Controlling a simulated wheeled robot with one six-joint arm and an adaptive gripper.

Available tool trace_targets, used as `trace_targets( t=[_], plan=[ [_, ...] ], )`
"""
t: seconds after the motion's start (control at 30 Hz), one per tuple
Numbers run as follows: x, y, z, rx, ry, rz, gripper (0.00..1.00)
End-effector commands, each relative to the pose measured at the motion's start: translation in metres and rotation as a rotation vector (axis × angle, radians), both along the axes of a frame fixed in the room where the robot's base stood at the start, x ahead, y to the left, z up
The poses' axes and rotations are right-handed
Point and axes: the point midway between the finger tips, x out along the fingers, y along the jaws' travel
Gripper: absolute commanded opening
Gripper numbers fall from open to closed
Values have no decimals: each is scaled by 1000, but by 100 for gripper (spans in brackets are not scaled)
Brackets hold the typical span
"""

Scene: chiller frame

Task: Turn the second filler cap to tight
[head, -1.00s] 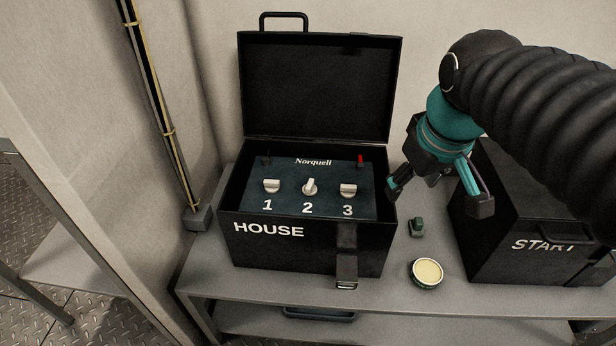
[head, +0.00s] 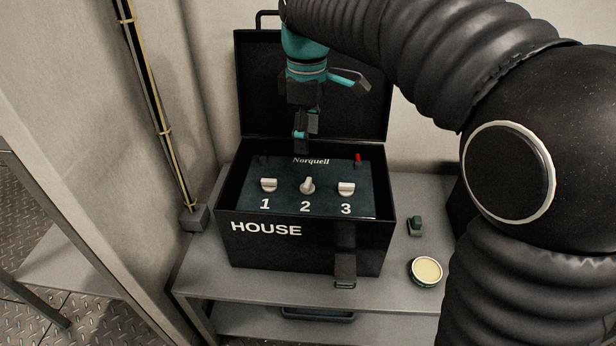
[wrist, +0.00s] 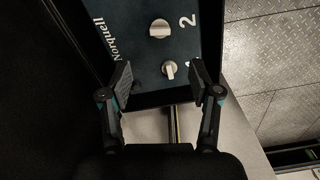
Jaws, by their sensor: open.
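The teal panel marked Norquell sits in the open black HOUSE case (head: 265,240) and carries three silver caps numbered 1, 2 and 3. The second cap (head: 307,186) has its bar turned nearly upright; it also shows in the wrist view (wrist: 159,28). The first cap (head: 269,185) and third cap (head: 346,189) have their bars crosswise. The first cap also shows between my fingers in the wrist view (wrist: 169,69). My gripper (head: 330,114) is open and empty, above the panel's back part in front of the raised lid. It appears apart from all caps.
The raised lid (head: 260,85) stands behind my gripper. A red post (head: 358,159) rises at the panel's back right. A round tin (head: 426,271) and a small green object (head: 415,226) lie on the grey bench (head: 240,281). My arm hides much of the right side.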

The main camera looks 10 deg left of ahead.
Motion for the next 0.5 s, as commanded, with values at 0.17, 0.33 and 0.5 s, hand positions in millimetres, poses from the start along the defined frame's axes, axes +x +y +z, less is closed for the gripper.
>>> trace_targets(
  t=[0.17,0.33,0.5],
  plan=[
    [-1,-1,-36,-2,3,-2,62],
    [-1,-1,-68,-2,2,-2,62],
    [0,-1,-94,-1,1,-2,62]
  ],
)
